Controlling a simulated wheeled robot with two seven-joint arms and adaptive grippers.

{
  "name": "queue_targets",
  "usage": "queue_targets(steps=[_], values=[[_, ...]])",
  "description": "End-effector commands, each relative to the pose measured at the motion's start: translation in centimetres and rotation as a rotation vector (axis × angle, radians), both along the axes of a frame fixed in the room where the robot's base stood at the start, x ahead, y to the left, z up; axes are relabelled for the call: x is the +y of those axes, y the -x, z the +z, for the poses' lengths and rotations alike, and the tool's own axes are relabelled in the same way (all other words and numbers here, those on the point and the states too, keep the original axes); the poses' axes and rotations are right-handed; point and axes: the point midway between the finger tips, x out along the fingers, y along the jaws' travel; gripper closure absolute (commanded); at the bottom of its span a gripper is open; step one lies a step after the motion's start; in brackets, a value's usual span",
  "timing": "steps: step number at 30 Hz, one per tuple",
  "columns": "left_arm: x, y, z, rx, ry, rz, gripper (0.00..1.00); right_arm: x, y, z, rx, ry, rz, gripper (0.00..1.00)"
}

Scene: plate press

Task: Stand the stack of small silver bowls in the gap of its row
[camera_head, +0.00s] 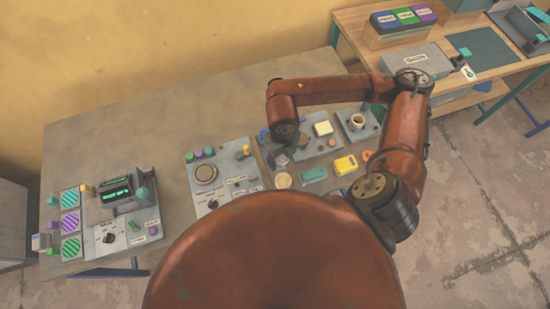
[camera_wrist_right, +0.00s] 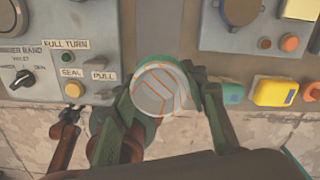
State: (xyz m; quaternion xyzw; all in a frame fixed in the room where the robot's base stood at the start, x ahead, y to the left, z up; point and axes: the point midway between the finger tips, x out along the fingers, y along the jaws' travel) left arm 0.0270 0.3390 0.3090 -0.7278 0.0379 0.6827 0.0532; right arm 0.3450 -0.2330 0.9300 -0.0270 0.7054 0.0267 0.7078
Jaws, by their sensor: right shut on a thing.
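My right gripper (camera_wrist_right: 163,88) is shut on a round piece (camera_wrist_right: 158,94) with a pale grey face, orange lines and a teal rim. The fingers lie on either side of it in the right wrist view. In the head view, my right gripper (camera_head: 281,152) hangs over the middle panel and is small and partly hidden by the arm. A pale round disc (camera_head: 283,180) shows just below it; I cannot tell for sure if this is the held piece. No stack of silver bowls and no row with a gap can be made out. My left gripper is not in view.
A teal block (camera_head: 314,174) and a yellow block (camera_head: 345,165) lie close to the right of the disc. A panel with a round plate (camera_head: 205,173) and knobs is to the left. A striped-tile station (camera_head: 121,213) stands at the far left. The grey table's back (camera_head: 190,105) is clear.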

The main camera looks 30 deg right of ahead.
Motion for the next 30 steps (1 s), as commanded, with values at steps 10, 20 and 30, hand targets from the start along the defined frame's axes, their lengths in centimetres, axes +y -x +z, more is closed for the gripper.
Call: queue_targets(steps=[10,20,30], values=[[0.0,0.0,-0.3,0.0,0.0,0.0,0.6,-0.5,-3.4,-4.6,0.002,-0.002,0.002,0.86],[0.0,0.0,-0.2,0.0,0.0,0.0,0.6,-0.7,-4.2,-7.9,0.005,-0.001,0.002,0.86],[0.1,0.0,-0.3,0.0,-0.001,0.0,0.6,-0.6,-4.3,-8.7,0.002,-0.001,0.003,0.86]])
